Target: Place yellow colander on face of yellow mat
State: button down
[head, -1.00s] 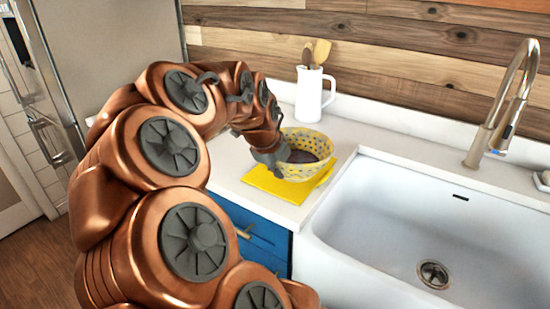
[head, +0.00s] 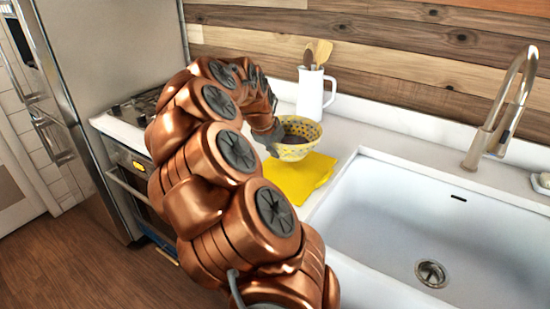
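The yellow colander (head: 300,152) is a patterned bowl with an open top, upright or nearly so, in the head view. It appears over the back edge of the yellow mat (head: 300,182); I cannot tell whether it touches the mat or hangs just above it. The mat lies on the white counter left of the sink, and most of its front is bare. My gripper (head: 273,141) is at the colander's left rim and appears shut on it. The fingertips are small and partly hidden, and my copper arm reaches in from the lower middle.
A white pitcher (head: 312,93) with wooden utensils stands behind the colander near the wooden wall. The white sink (head: 400,215) and its tall faucet (head: 502,105) are to the right. A stove (head: 138,108) and a fridge (head: 110,70) are at the left. Counter between pitcher and sink is clear.

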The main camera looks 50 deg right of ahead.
jog(key=shift+w+d, duration=0.15)
jog(key=shift+d, duration=0.05)
jog(key=shift+f+p, duration=0.55)
jog(key=shift+f, duration=1.25)
jog(key=c, duration=1.3)
grip_release()
jog(key=shift+r, duration=0.1)
jog(key=b+v, duration=0.1)
jog(key=v, duration=1)
jog(key=shift+a+r+b, duration=0.25)
jog(key=shift+r+b, duration=0.1)
jog(key=shift+b, duration=0.05)
